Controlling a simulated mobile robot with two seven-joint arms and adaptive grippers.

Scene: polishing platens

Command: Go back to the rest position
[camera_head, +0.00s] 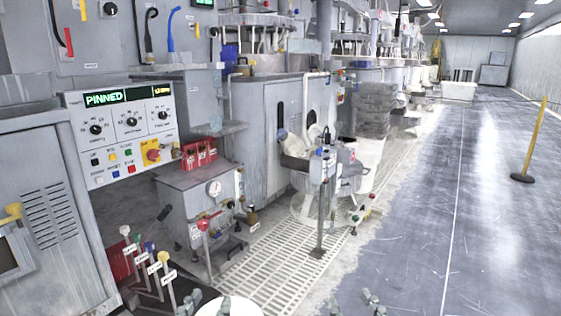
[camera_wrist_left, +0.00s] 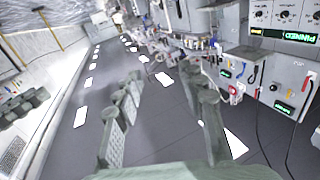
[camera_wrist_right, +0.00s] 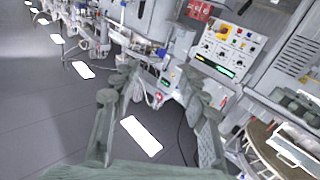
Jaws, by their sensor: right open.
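My left gripper (camera_head: 190,301) shows only as grey-green fingertips at the bottom edge of the head view, left of the middle. In the left wrist view its two fingers (camera_wrist_left: 168,92) stand wide apart with nothing between them. My right gripper (camera_head: 373,303) shows at the bottom edge of the head view, right of the middle, above the dark floor. In the right wrist view its fingers (camera_wrist_right: 155,88) are apart and empty. Both grippers appear clear of the machines. The task names no object.
A control panel (camera_head: 122,130) reading PINNED stands at the left. Levers with coloured knobs (camera_head: 150,268) rise at the lower left. A grey cabinet with a gauge (camera_head: 197,205) and a post-mounted box (camera_head: 322,166) stand ahead. A yellow post (camera_head: 534,140) stands on the open aisle (camera_head: 420,230) at the right.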

